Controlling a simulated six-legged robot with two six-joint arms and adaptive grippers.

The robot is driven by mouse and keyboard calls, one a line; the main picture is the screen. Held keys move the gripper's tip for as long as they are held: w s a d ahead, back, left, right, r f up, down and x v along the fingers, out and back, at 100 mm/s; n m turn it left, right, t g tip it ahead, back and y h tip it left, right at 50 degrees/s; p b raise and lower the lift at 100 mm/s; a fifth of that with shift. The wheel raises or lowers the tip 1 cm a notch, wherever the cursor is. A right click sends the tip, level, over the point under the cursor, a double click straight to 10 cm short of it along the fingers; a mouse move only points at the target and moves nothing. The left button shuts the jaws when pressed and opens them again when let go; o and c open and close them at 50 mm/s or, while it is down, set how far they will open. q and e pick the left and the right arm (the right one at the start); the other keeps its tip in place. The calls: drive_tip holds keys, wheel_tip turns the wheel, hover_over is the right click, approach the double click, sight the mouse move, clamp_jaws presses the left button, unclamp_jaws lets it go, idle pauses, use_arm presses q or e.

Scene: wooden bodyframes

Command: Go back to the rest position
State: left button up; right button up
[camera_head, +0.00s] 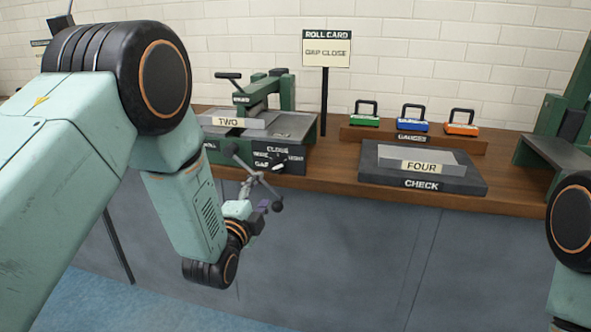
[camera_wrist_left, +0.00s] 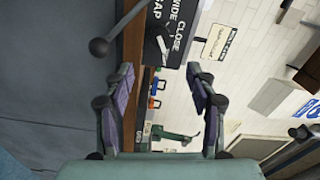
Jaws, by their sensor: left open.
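My left arm comes in from the left in the head view and bends down in front of the bench. Its gripper (camera_head: 263,205) is small and partly hidden there, just below a spoked handle (camera_head: 256,178) of the green roller machine. In the left wrist view the two purple-padded fingers (camera_wrist_left: 161,85) stand wide apart with nothing between them. A ball-ended handle bar (camera_wrist_left: 100,46) shows beyond the left finger, and I cannot tell whether they touch. My right gripper is not in view; only part of my right arm shows at the right edge of the head view.
The green roller machine (camera_head: 290,122) holds a plate marked TWO (camera_head: 228,122). A plate marked FOUR (camera_head: 425,166) lies on the dark CHECK block (camera_head: 375,178). Green, blue and orange gauges (camera_head: 412,125) stand behind. The bench front (camera_head: 350,250) is clear.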

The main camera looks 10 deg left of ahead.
use_arm(q)
drive_tip(key=s+f+n+g, duration=1)
drive_tip(key=s+f+n, duration=0.3)
drive_tip(key=s+f, duration=0.65)
drive_tip(key=s+f+n+g+p, duration=0.1)
drive_tip(key=s+f+g, duration=0.2)
drive_tip(key=s, duration=0.9)
drive_tip(key=s+a+f+n+g+p, duration=0.1)
drive_tip(key=s+g, duration=0.4)
drive_tip(key=s, duration=0.8)
wheel_tip(320, 180, down, 2)
drive_tip(key=shift+s+f+n+y, duration=0.25)
drive_tip(key=shift+n+y, duration=0.05)
drive_tip(key=shift+n, duration=0.5)
drive_tip(key=shift+w, duration=0.1)
drive_tip(key=shift+c, duration=0.4)
